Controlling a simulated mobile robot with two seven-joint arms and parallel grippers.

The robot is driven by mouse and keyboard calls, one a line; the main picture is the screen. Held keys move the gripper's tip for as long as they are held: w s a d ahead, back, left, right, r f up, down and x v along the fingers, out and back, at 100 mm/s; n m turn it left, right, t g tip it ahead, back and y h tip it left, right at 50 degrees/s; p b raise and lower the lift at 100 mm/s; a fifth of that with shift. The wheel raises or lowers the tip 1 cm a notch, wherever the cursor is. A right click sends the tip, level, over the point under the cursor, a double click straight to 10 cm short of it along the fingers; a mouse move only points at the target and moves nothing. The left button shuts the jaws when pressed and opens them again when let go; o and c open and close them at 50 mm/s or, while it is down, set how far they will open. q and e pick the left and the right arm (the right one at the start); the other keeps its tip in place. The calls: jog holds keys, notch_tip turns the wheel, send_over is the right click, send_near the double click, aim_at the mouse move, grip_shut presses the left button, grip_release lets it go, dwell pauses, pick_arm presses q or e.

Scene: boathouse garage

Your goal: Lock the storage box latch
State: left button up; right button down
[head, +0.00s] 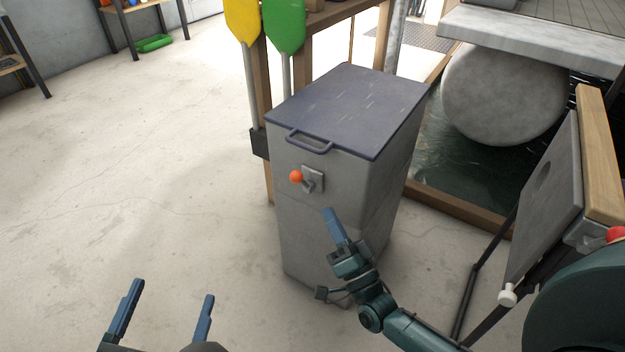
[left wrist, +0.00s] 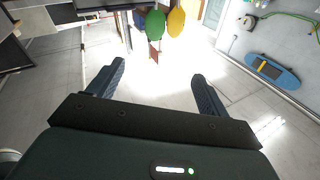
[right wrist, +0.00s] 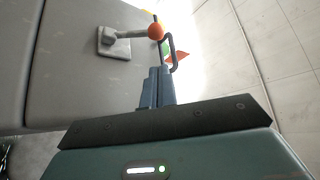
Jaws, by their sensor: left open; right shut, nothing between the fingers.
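The storage box (head: 345,150) is a tall grey box with a dark blue lid (head: 350,105), which is down. A lid handle (head: 309,141) sticks out at the front. Below it is the latch, a grey plate (head: 313,180) with a lever ending in an orange knob (head: 296,177). In the right wrist view the lever reaches sideways from the plate (right wrist: 114,43) to the knob (right wrist: 155,31). My right gripper (head: 329,212) is shut and empty, just below the latch and apart from it. My left gripper (head: 168,300) is open and empty over the floor, left of the box.
Yellow (head: 242,20) and green (head: 284,25) paddles stand in a wooden rack behind the box. A round grey float (head: 503,95) and dark water lie to the right. A grey panel with a wooden edge (head: 604,150) stands at the right. The floor left of the box is clear.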

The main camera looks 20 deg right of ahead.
aim_at(302, 182)
pick_arm(q)
jog(key=shift+w+d+b, duration=0.1)
jog(key=shift+w+b, duration=0.1)
jog(key=shift+b, duration=0.55)
pick_arm(e)
jog(key=x, duration=1)
jog(key=shift+f+n, duration=0.1)
jog(key=shift+n, duration=0.2)
